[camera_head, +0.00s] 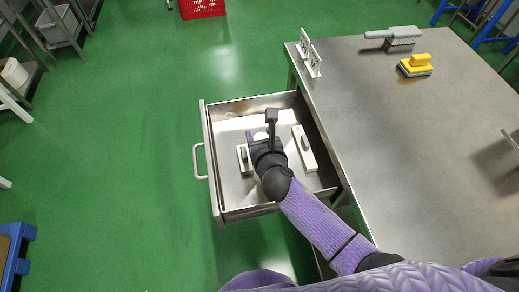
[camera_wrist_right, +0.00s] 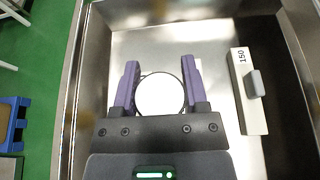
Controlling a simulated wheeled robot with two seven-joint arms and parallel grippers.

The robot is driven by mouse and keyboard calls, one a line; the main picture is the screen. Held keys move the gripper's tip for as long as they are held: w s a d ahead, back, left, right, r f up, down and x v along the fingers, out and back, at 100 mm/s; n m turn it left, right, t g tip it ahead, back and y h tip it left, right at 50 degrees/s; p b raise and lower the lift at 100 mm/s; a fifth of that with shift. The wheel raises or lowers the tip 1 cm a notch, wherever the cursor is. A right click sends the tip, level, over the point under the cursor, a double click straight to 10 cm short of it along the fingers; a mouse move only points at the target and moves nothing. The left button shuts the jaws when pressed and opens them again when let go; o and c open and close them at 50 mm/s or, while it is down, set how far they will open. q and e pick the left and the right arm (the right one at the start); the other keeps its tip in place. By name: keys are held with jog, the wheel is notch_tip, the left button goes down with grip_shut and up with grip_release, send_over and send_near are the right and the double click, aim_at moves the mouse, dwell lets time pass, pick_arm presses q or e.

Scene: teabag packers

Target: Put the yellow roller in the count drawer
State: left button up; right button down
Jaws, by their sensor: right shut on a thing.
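The count drawer (camera_head: 205,150) is pulled out from the left side of the steel table. My right gripper (camera_head: 262,137) is inside or just above it, pointing down. In the wrist view my right gripper (camera_wrist_right: 160,88) has its purple fingers on either side of a round, white-faced thing (camera_wrist_right: 160,95) and is shut on it. No yellow shows on this thing, so I cannot tell whether it is the yellow roller. Whether it touches the drawer floor is unclear. My left gripper is not in view.
A white block (camera_head: 304,148) with a grey knob lies at the drawer's right; it reads 150 in the wrist view (camera_wrist_right: 246,105). Another block (camera_head: 243,160) lies left of my gripper.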

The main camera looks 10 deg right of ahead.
notch_tip(320, 180, down, 4)
jog(key=shift+f+b, duration=0.1)
jog(key=shift+b, duration=1.05)
jog(key=shift+r, duration=0.2)
jog(key=shift+f, duration=0.15)
jog(key=shift+c, duration=2.2)
grip_release()
jog(key=o, duration=0.3)
jog(key=shift+o, duration=0.2)
jog(key=shift+s+r+p, duration=0.25)
jog(key=shift+r+p, duration=0.15)
jog(key=shift+p, duration=0.1)
pick_arm(q)
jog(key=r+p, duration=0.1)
jog(key=p, duration=0.3)
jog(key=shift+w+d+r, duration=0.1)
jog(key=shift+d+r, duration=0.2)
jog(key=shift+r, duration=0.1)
pick_arm(e)
jog(key=v, duration=1.1)
jog(key=shift+s, duration=0.25)
